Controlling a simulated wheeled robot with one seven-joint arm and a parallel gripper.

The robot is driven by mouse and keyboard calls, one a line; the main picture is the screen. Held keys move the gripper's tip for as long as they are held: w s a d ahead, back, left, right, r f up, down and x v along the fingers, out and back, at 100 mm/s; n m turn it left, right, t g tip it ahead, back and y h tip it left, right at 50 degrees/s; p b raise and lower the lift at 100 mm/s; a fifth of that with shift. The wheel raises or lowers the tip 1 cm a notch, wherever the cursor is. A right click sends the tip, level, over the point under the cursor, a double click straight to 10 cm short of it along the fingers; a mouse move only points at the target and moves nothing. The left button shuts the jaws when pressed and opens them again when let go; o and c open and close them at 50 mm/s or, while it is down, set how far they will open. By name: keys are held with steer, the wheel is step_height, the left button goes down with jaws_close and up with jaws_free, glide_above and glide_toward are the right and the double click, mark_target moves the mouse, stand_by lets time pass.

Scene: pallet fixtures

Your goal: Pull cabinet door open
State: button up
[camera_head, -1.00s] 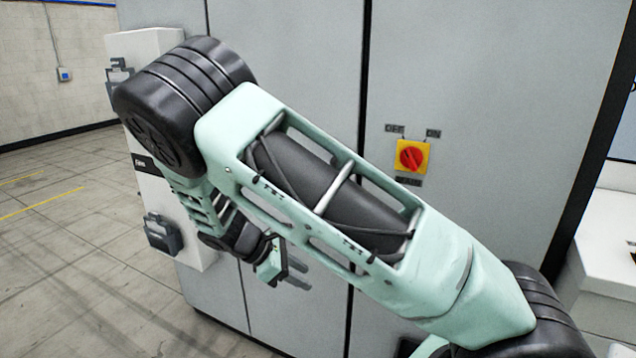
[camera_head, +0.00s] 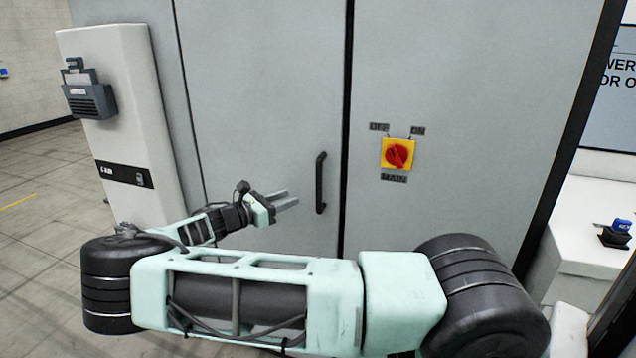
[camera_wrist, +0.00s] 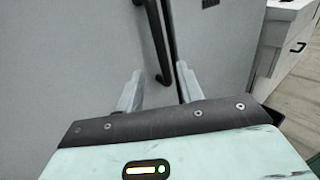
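The grey cabinet door (camera_head: 265,100) is shut, flush with the panel to its right. Its black vertical bar handle (camera_head: 320,183) is near the door's right edge. My gripper (camera_head: 288,200) is just left of the handle, at about the height of its lower half, and apart from it in the picture. In the wrist view my gripper (camera_wrist: 158,88) has its two fingers spread with nothing between them. The handle (camera_wrist: 157,40) shows beyond the fingertips, its lower end between them in the picture. The exact distance to the handle is hard to tell.
A red and yellow rotary switch (camera_head: 397,154) is on the right panel. A white unit (camera_head: 125,130) with a grey device stands at the cabinet's left. A white counter (camera_head: 590,215) is at the right. Free floor (camera_head: 40,200) lies at the left.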

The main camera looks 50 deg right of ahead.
steer(key=p, duration=0.5)
glide_above(319, 207)
steer(key=shift+w+d, duration=0.4)
jaws_close()
